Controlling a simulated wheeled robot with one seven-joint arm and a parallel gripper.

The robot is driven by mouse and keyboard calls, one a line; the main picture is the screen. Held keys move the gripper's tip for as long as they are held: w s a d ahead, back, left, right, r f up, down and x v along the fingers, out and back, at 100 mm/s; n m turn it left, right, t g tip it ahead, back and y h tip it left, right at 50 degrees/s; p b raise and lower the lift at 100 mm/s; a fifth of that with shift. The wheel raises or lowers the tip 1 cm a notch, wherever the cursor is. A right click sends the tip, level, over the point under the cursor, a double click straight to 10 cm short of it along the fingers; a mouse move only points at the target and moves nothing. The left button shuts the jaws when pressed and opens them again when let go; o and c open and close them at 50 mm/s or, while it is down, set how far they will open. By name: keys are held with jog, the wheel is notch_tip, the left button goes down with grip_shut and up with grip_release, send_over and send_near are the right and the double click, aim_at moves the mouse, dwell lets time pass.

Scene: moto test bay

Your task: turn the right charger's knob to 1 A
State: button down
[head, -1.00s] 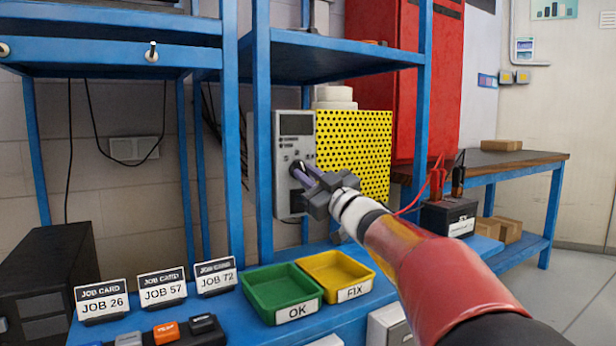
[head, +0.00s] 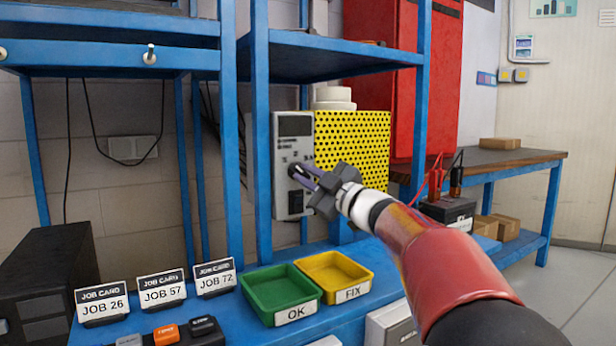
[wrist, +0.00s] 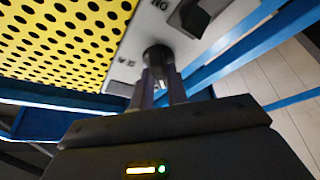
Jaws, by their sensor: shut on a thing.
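The grey charger (head: 294,128), with a dark display at its top, stands at the left end of the yellow perforated box. Its dark round knob (wrist: 157,56) shows in the wrist view between my fingertips. My gripper (head: 294,171) reaches in from the right and is shut on the knob, its two purple-grey fingers at either side. It also shows in the wrist view (wrist: 160,78). Small scale marks surround the knob, but the fingers cover part of them. I cannot tell which mark the knob points at.
A green OK tray (head: 262,316) and a yellow FIX tray (head: 366,287) sit on the blue bench below my arm. Job cards (head: 160,288) stand at the left. A blue shelf post (head: 261,150) rises just left of the charger. A battery with clamps (head: 450,210) is at the right.

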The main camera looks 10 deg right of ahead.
jog(key=c, duration=1.4)
grip_release()
jog(key=shift+s, duration=0.1)
jog(key=b+v, duration=0.1)
jog(key=v, duration=0.6)
jog(key=shift+s+d+f, duration=0.15)
jog(key=shift+s+d, duration=0.05)
jog(key=shift+s, duration=0.1)
